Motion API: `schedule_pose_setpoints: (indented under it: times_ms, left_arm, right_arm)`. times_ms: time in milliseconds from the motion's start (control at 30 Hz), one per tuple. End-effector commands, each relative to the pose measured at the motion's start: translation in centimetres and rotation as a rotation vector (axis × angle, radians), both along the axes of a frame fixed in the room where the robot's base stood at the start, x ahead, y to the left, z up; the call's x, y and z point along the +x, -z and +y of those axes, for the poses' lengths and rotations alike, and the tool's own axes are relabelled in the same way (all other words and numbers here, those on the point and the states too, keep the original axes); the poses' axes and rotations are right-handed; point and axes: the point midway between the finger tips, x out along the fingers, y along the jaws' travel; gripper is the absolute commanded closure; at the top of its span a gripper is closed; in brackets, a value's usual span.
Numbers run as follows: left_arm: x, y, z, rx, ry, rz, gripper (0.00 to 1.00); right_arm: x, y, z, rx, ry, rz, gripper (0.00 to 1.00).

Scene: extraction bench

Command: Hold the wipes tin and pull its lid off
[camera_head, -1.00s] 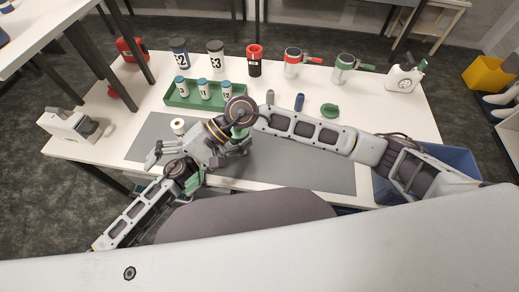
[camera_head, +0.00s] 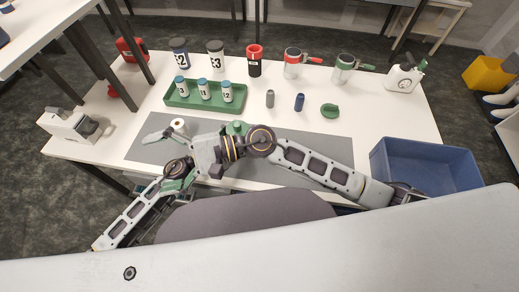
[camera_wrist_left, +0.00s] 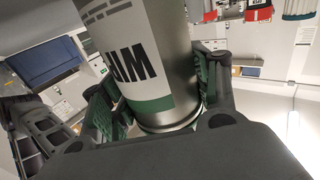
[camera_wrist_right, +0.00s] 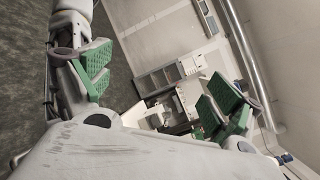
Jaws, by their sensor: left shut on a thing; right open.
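The wipes tin (camera_wrist_left: 155,55) is a metallic cylinder with a white label, large dark lettering and a green band, seen large in the left wrist view. My left gripper (camera_wrist_left: 158,92) is shut on it, with green pads on both sides of its body.
A green tray (camera_head: 175,101) holds several small labelled bottles. Behind it stand canisters, a red-topped container (camera_head: 254,62) and a white jug (camera_head: 404,78). A green lid-like piece (camera_head: 329,111) lies on the bench. A blue crate (camera_head: 425,150) is at the right. A grey mat (camera_head: 310,165) lies in front.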

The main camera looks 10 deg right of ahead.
Motion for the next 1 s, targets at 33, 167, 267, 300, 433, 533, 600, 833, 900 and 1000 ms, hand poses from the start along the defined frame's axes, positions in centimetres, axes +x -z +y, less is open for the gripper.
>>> schedule_pose_setpoints:
  times_ms: [33, 167, 267, 300, 433, 533, 600, 833, 900, 1000]
  left_arm:
    - [0.0, 0.0, 0.0, 0.001, 0.000, 0.001, 0.82]
    - [0.0, 0.1, 0.0, 0.001, 0.000, 0.001, 0.82]
    - [0.0, 0.1, 0.0, 0.001, 0.000, 0.001, 0.82]
    - [0.0, 0.1, 0.0, 0.001, 0.000, 0.001, 0.82]
    - [0.0, 0.0, 0.0, 0.001, 0.000, 0.001, 0.82]
    - [0.0, 0.0, 0.0, 0.001, 0.000, 0.001, 0.82]
    - [0.0, 0.0, 0.0, 0.001, 0.000, 0.001, 0.82]
    - [0.0, 0.0, 0.0, 0.001, 0.000, 0.001, 0.82]
    - [0.0, 0.0, 0.0, 0.001, 0.000, 0.001, 0.82]
    - [0.0, 0.0, 0.0, 0.001, 0.000, 0.001, 0.82]
  right_arm:
    - [0.1, -0.1, -0.2, 0.017, 0.018, 0.021, 0.08]
    - [0.6, -0.5, -0.6, 0.058, 0.072, 0.070, 0.08]
    - [1.0, -0.7, -1.1, 0.087, 0.113, 0.107, 0.08]
    - [1.2, -0.7, -1.3, 0.098, 0.129, 0.122, 0.08]
    - [1.9, -0.8, -2.0, 0.134, 0.185, 0.172, 0.08]
    - [2.4, -0.9, -2.6, 0.159, 0.230, 0.208, 0.08]
    - [2.7, -0.8, -3.0, 0.175, 0.261, 0.234, 0.08]
    - [3.9, -0.4, -4.8, 0.224, 0.366, 0.320, 0.08]
    - [4.3, -0.2, -5.3, 0.237, 0.399, 0.345, 0.08]
    - [4.8, 0.1, -6.2, 0.254, 0.446, 0.382, 0.08]
